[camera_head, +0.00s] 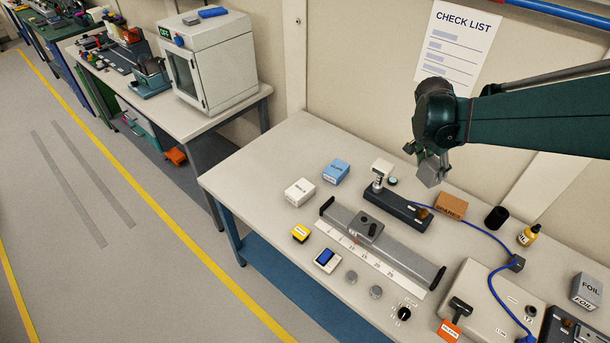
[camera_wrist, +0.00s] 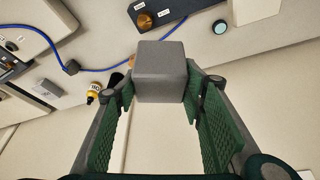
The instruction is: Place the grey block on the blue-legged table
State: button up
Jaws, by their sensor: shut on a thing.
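My gripper (camera_wrist: 160,88) is shut on the grey block (camera_wrist: 160,60), with a green pad on each side of it. The block (camera_head: 431,172) also shows below my gripper (camera_head: 434,160) in the head view. It appears to be held above the back part of the blue-legged table (camera_head: 262,170), not touching its top. The table has a pale top, a blue leg (camera_head: 230,236) at its left front corner and a blue lower shelf.
Below and around the block are a dark instrument base (camera_head: 398,208), a brown box (camera_head: 450,205), a black cylinder (camera_head: 496,218) and a blue cable (camera_head: 478,231). White (camera_head: 299,192) and blue (camera_head: 336,172) boxes stand further left. The table's left end is clear.

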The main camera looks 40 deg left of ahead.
jog(key=s+a+n+y, duration=0.1)
jog(key=s+a+n, duration=0.15)
jog(key=a, duration=0.55)
jog(key=s+a+n+y, duration=0.15)
jog(key=a+n, duration=0.25)
jog(key=a, duration=0.4)
jog(key=s+a+n+g+y, duration=0.1)
jog(key=s+a+n, duration=0.4)
jog(key=s+a, duration=0.6)
jog(key=s+a+r+n+g+y, duration=0.15)
jog(key=s+a+n, duration=0.5)
jog(key=a, duration=0.75)
jog(key=s+a+n+g+y, duration=0.15)
jog(key=s+a+n, duration=0.35)
jog(key=s+a, duration=0.65)
notch_tip(320, 180, down, 11)
jog(key=w+a, duration=0.1)
jog(key=shift+w+f+p, duration=0.15)
jog(key=shift+w+p, duration=0.25)
notch_tip(320, 180, down, 6)
jog(key=shift+f, duration=0.1)
jog(key=shift+f+b, duration=0.3)
jog(key=shift+f, duration=1.55)
